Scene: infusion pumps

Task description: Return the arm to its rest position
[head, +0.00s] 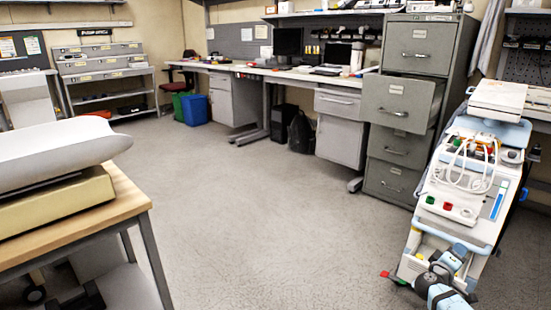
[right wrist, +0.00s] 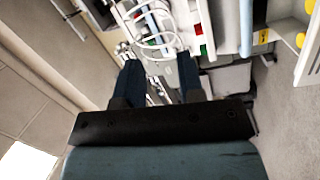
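My right arm, with dark joints and light blue parts, shows at the bottom right of the head view, in front of the pale medical device cart (head: 465,190). In the right wrist view, my right gripper (right wrist: 159,75) has its two dark fingers apart. I see nothing held between them. Beyond the fingertips are white looped tubing (right wrist: 158,42) and parts of the equipment; whether the fingers touch any of it is unclear. My left gripper is not in view.
A grey filing cabinet (head: 415,50) with a drawer pulled out stands behind the cart. A wooden-topped table (head: 125,195) with a scale-like device (head: 60,150) is at the left. A long desk (head: 290,72) runs along the back. The middle floor (head: 250,215) is clear.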

